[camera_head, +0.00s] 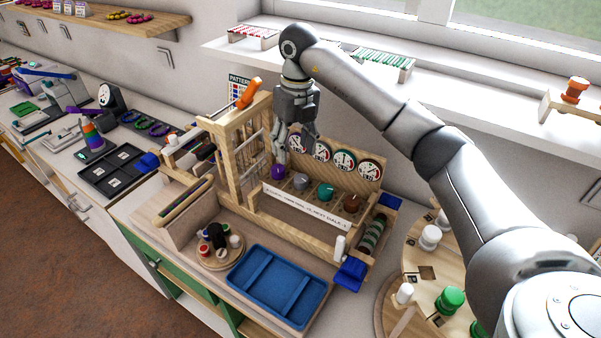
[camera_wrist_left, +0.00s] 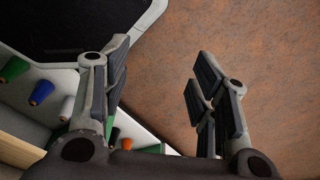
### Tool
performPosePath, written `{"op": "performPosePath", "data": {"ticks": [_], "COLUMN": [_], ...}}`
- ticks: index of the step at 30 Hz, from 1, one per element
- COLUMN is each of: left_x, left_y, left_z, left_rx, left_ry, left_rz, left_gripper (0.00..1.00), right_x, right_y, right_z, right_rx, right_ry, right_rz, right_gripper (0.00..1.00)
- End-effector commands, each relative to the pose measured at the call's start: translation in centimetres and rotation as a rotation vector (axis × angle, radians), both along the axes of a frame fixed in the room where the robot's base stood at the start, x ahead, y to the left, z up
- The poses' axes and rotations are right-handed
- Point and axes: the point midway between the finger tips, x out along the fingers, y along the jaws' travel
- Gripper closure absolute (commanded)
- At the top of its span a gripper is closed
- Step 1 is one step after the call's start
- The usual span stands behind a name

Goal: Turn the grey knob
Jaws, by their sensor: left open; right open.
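The grey knob (camera_head: 300,181) is on the wooden dial stand, second from the left in a row with a purple knob (camera_head: 278,171), a teal knob (camera_head: 325,192) and a brown knob (camera_head: 352,203). White dials with pointers stand behind the knobs. My right gripper (camera_head: 294,152) points down, open, above and just behind the purple and grey knobs in the picture. I see no contact with the grey knob. Its fingers partly cover the leftmost dial. My left gripper (camera_wrist_left: 162,65) is open and empty in the left wrist view, over the brown floor. It is not in the head view.
A wooden frame with an orange-handled part (camera_head: 248,93) rises left of the knobs. A blue tray (camera_head: 278,286) and a small round turntable (camera_head: 220,252) lie in front. A round wooden board with green and white pegs (camera_head: 450,299) is at the right, under my right arm.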

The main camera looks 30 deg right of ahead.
Motion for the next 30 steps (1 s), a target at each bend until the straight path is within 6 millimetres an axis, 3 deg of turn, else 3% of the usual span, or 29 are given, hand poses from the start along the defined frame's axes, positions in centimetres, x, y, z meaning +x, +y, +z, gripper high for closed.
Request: {"op": "performPosePath", "data": {"ticks": [3,8,21,30], "left_x": [-1.6,-2.3,-1.8,-1.3], "left_y": [0.2,0.6,0.8,0.6], "left_z": [-0.5,-0.1,2.4,2.9], "left_rx": [0.003,0.008,0.010,0.008], "left_ry": [0.023,0.035,0.026,0.019], "left_rz": [0.000,0.000,-0.002,-0.002], "left_gripper": [0.46,0.46,0.46,0.46], "right_x": [-0.2,-0.4,-0.4,-0.3], "right_y": [-1.5,-1.8,-1.6,-1.7], "right_z": [0.3,-0.5,-7.9,-10.3], "right_rx": [-0.046,-0.055,-0.052,-0.052], "right_ry": [0.017,0.025,0.026,0.022], "right_rz": [-0.029,-0.035,-0.032,-0.033], "right_gripper": [0.46,0.46,0.46,0.46]}}
